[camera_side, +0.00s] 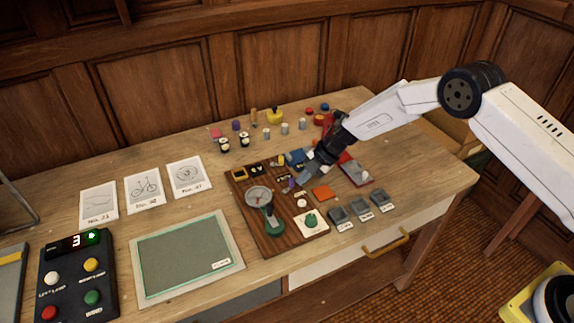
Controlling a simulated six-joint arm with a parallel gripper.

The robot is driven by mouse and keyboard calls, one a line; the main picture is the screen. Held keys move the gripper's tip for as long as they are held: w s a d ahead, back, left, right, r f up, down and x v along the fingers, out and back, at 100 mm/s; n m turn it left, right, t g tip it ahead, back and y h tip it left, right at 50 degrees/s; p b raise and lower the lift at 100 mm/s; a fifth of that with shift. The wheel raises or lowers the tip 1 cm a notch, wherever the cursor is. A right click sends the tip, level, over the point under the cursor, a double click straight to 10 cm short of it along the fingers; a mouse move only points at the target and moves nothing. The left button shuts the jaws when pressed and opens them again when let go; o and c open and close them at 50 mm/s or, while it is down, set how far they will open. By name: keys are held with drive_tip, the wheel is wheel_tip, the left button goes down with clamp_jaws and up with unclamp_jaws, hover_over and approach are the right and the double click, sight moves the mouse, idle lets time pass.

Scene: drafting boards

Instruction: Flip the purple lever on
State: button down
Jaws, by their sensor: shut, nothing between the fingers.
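A wooden board (241,203) lies near the middle of the desk and carries several small fittings. A small purple part (291,184), which looks like the lever, stands on the board near its right side. It is too small to tell which way it is tilted. My gripper (304,179) reaches in from the right, low over the right side of the board, with its fingers shut and empty. Its tip is just right of the purple part; I cannot tell whether they touch. The gripper hides some fittings behind it.
A round dial on a green stand (258,196) rises from the board's left half. A white plate with a green knob (311,221) is at its front. Grey trays (360,209) stand to the right, and small jars and cylinders (285,128) behind. A green mat (186,258) lies front left.

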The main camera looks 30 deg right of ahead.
drive_tip(key=shift+a, duration=0.15)
idle(0.3)
drive_tip(key=shift+s+a, duration=0.3)
drive_tip(key=shift+a, duration=0.2)
drive_tip(key=shift+s+d, duration=0.1)
drive_tip(key=shift+s+d, duration=0.4)
drive_tip(key=shift+d, duration=0.3)
drive_tip(key=shift+s+d, duration=0.55)
drive_tip(key=shift+d, duration=0.3)
drive_tip(key=w+v, duration=0.1)
drive_tip(key=v, duration=0.9)
drive_tip(key=shift+w, duration=0.5)
drive_tip(key=shift+d+r, duration=0.1)
drive_tip(key=shift+r, duration=0.1)
